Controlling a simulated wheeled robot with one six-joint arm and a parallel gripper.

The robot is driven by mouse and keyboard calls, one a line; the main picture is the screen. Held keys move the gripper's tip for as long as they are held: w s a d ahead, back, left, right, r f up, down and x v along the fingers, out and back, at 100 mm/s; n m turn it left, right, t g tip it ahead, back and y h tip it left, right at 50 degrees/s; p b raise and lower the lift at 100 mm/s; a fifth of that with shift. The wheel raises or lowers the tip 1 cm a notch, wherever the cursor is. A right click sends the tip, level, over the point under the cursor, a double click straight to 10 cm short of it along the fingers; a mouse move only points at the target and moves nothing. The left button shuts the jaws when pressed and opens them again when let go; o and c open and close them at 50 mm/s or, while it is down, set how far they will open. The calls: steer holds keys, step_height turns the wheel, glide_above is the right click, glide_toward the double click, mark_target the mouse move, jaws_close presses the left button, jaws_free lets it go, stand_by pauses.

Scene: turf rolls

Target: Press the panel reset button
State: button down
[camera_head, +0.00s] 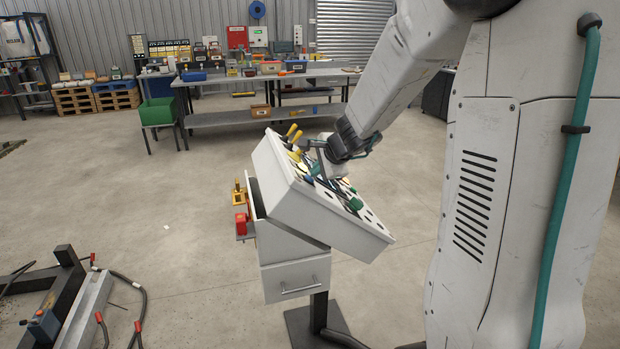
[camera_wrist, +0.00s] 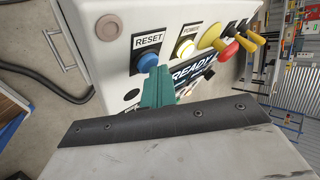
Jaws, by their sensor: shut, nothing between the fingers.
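The white control panel (camera_head: 283,205) stands tilted on a stand, with switches and buttons on its sloped face. In the wrist view the blue reset button (camera_wrist: 147,60) sits under a label reading RESET. My gripper (camera_wrist: 157,72) has teal fingers held together, with nothing between them. Their tips overlap the button's lower edge in the wrist view; whether they touch it I cannot tell. In the head view my gripper (camera_head: 319,170) is over the panel face, and my arm hides part of the controls there.
Beside the reset button are a lit POWER button (camera_wrist: 185,47), a red-and-yellow knob (camera_wrist: 213,36) and yellow levers (camera_wrist: 250,38). A drawer (camera_head: 296,279) is below the panel. A metal frame with cables (camera_head: 75,300) lies at the left. Open floor surrounds the stand; workbenches (camera_head: 260,118) are behind.

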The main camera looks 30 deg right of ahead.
steer(key=shift+s+d+r, duration=0.1)
steer(key=shift+d+r, duration=0.35)
steer(key=shift+r, duration=0.05)
steer(key=d+r, duration=0.1)
steer(key=r, duration=0.1)
steer(key=s+d+r, duration=0.1)
steer(key=d, duration=0.1)
steer(key=shift+r, duration=0.4)
stand_by(0.7)
